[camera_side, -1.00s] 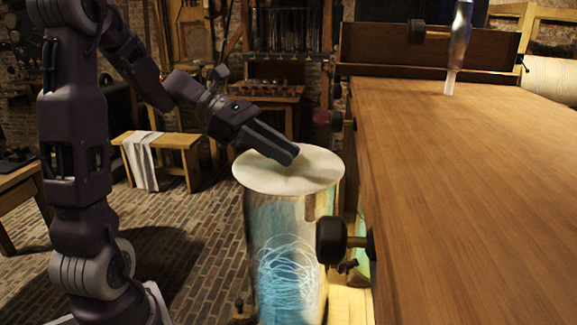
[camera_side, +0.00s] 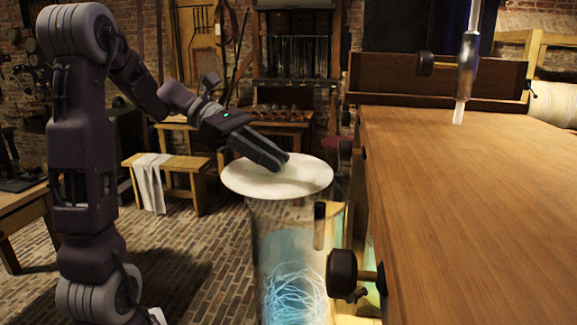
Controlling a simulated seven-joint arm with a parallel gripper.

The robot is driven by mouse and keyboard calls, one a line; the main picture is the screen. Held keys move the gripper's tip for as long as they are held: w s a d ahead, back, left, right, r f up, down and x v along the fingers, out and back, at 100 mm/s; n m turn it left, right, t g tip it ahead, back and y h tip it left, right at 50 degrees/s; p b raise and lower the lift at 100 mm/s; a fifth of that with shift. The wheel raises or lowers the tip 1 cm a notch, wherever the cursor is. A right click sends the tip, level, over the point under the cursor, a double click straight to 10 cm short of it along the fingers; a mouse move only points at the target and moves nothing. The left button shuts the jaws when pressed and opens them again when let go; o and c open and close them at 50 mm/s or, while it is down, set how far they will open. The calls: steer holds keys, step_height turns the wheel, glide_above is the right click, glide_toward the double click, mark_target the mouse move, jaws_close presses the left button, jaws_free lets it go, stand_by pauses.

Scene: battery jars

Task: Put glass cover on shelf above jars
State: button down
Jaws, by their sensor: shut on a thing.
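The glass cover (camera_side: 300,181) is a pale round disc near the middle of the view, roughly level. It is over the tall glass jar (camera_side: 292,255), shifted a little to the left of it; I cannot tell whether its rim touches the jar. The jar holds bluish liquid and tangled pale wires. My gripper (camera_side: 280,160) reaches in from the upper left and is shut on the cover near its top middle. The exact grip point is hidden by the fingers. The wooden shelf (camera_side: 470,190) spreads across the right side.
A dark knob (camera_side: 343,273) sticks out from the shelf's side beside the jar. A metal rod with a clear tip (camera_side: 465,75) hangs over the shelf's far part. A bench with a white cloth (camera_side: 152,182) stands at the left. The shelf's near top is clear.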

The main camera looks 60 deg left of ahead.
steer(key=s+a, duration=0.8)
steer(key=a, duration=0.3)
steer(key=shift+a, duration=0.4)
steer(key=shift+w, duration=0.1)
